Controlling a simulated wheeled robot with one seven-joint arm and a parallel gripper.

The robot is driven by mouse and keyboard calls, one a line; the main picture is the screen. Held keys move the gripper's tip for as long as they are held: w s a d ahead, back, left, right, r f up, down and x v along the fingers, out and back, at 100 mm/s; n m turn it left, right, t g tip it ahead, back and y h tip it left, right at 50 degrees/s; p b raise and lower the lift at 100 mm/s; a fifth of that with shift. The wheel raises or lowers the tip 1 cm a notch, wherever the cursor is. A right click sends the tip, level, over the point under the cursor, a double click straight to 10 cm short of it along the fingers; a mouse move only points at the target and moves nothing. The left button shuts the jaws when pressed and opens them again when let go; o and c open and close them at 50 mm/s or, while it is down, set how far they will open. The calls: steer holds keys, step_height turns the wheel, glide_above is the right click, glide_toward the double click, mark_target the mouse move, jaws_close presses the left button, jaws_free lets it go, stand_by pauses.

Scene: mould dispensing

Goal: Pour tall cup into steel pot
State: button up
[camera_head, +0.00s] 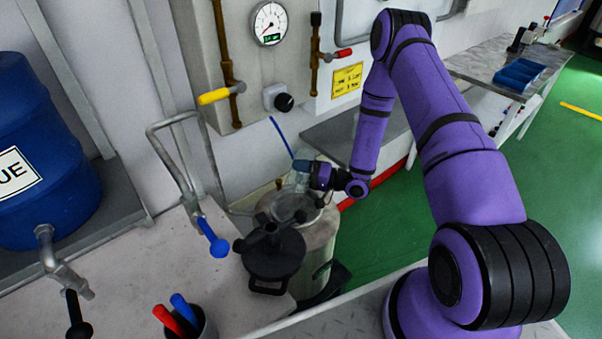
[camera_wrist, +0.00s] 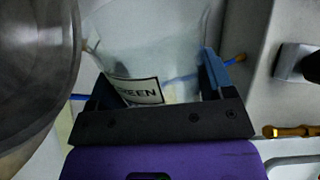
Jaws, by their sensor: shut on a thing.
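The steel pot (camera_head: 312,234) stands on the floor side of the bench, with its round mouth open at the top. My gripper (camera_head: 303,172) is over the back of the pot, shut on a clear cup (camera_head: 292,184) held at the mouth. In the wrist view the clear cup (camera_wrist: 145,40) lies between the two fingers of my gripper (camera_wrist: 160,88) and bears a white label reading "GREEN". The pot's rounded metal edge (camera_wrist: 75,60) fills the left of that view. The cup's exact tilt and contents cannot be told.
A black clamp-like lid part (camera_head: 275,252) is at the pot's front. A blue-handled tap (camera_head: 212,238) hangs left of the pot. A wall panel with a gauge (camera_head: 269,23) and a yellow-handled valve (camera_head: 213,96) stands behind. A pen holder (camera_head: 200,325) is at the front.

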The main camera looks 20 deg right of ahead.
steer(key=shift+r, duration=0.2)
steer(key=shift+r, duration=1.35)
steer(key=m, duration=0.5)
steer(key=shift+r, duration=0.25)
steer(key=m, duration=0.6)
steer(key=shift+r, duration=0.25)
steer(key=m, duration=0.5)
steer(key=shift+r+m, duration=0.25)
steer(key=shift+m, duration=0.05)
steer(key=m, duration=0.4)
steer(key=shift+r+m, duration=0.2)
steer(key=shift+m, duration=0.1)
steer(key=shift+t+h, duration=0.3)
steer(key=shift+t, duration=0.1)
